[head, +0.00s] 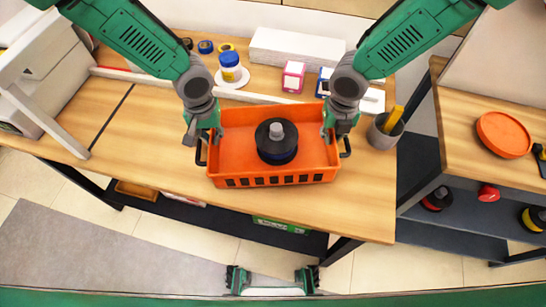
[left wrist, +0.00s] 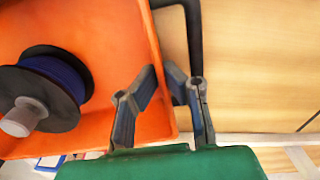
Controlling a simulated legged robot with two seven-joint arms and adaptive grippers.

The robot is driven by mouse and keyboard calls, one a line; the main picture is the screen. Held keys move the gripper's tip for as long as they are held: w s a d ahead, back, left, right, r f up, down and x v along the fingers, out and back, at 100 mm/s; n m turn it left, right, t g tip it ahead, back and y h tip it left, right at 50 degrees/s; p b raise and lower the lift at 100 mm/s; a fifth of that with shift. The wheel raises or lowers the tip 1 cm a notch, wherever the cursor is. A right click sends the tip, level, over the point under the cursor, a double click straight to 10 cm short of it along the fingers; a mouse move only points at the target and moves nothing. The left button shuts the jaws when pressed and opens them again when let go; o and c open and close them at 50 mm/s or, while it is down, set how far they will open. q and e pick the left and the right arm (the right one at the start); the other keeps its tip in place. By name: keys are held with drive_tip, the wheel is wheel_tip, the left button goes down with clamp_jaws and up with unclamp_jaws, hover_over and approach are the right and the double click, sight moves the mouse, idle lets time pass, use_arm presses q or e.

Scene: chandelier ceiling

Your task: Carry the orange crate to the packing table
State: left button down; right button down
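The orange crate (head: 235,165) is over the front part of the large wooden table (head: 370,205); whether it touches the top is hard to tell. A black spool with a grey knob (head: 277,145) lies inside. My left gripper (head: 204,132) is at the crate's left wall. In the left wrist view its fingers (left wrist: 160,80) straddle this wall, one inside and one outside, tips closed against it, beside the black handle (left wrist: 190,30). My right gripper (head: 340,125) sits the same way on the right wall, its tips small. I cannot tell which table is the packing table.
A grey cup (head: 384,132) stands close right of the crate. Behind are a blue-capped jar (head: 231,68), a pink box (head: 293,77) and a white box (head: 295,47). A second table (head: 465,155) with an orange disc (head: 503,134) stands at right. A grey mat (head: 90,255) covers floor at left.

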use_arm(q)
drive_tip(key=shift+d+f, duration=0.1)
drive_tip(key=shift+f, duration=0.25)
use_arm(e)
drive_tip(key=shift+a+f, duration=0.1)
drive_tip(key=shift+f, duration=0.25)
use_arm(q)
drive_tip(key=c, duration=1.7)
unclamp_jaws()
use_arm(e)
drive_tip(key=c, duration=1.7)
unclamp_jaws()
use_arm(q)
drive_tip(key=shift+r, duration=0.1)
use_arm(e)
drive_tip(key=shift+r, duration=0.2)
use_arm(q)
wheel_tip(320, 180, up, 12)
drive_tip(key=shift+f, duration=0.1)
use_arm(e)
wheel_tip(320, 180, up, 12)
drive_tip(key=shift+f, duration=0.2)
